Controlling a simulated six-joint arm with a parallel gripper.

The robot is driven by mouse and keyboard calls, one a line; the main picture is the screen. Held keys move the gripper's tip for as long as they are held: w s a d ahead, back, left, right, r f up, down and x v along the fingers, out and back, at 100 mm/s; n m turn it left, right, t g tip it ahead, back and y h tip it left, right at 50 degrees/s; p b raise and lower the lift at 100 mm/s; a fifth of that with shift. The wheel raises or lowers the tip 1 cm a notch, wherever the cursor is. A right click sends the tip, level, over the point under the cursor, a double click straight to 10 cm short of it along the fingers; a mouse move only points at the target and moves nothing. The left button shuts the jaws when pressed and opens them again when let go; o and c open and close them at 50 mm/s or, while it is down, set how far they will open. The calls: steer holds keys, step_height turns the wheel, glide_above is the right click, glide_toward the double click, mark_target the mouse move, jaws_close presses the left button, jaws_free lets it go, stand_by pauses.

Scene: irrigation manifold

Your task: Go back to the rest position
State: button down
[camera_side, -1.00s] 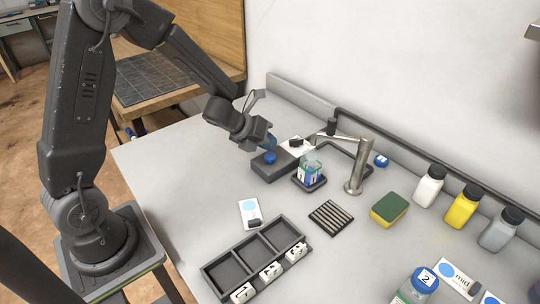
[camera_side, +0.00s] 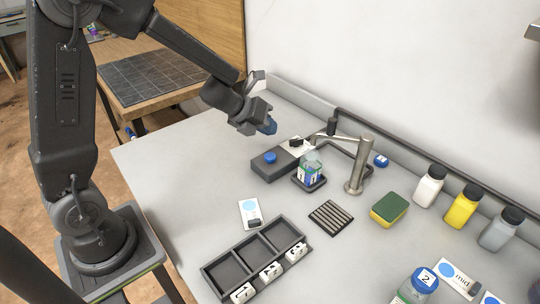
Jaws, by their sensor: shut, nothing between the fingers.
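My gripper (camera_side: 268,127) is shut and empty. It hangs in the air above and behind the dark box with a blue button (camera_side: 270,158), clear of it.
A dark tray with three numbered compartments (camera_side: 226,272) lies empty at the front. A card (camera_side: 250,213), a slotted drain (camera_side: 331,217), a sponge (camera_side: 389,210) and several bottles (camera_side: 462,206) stand on the table. A blue-lidded jar marked 2 (camera_side: 424,281) is at the front right. The left table area is clear.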

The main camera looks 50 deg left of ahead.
stand_by(0.3)
steer(key=s+a+r+n+t+y, duration=0.2)
steer(key=s+r+n+y, duration=0.5)
steer(key=r+n, duration=0.75)
steer(key=s+d+f+n+g+h, duration=0.1)
steer(key=s+d+n, duration=0.3)
steer(key=s+n, duration=0.4)
steer(key=s+d+f+n+g+h, duration=0.1)
steer(key=s+d+n+g+h, duration=0.2)
steer(key=s+n, duration=0.5)
steer(key=shift+s+d+g, duration=0.55)
steer(key=shift+d+g, duration=0.05)
steer(key=shift+d, duration=0.15)
steer(key=shift+f, duration=0.1)
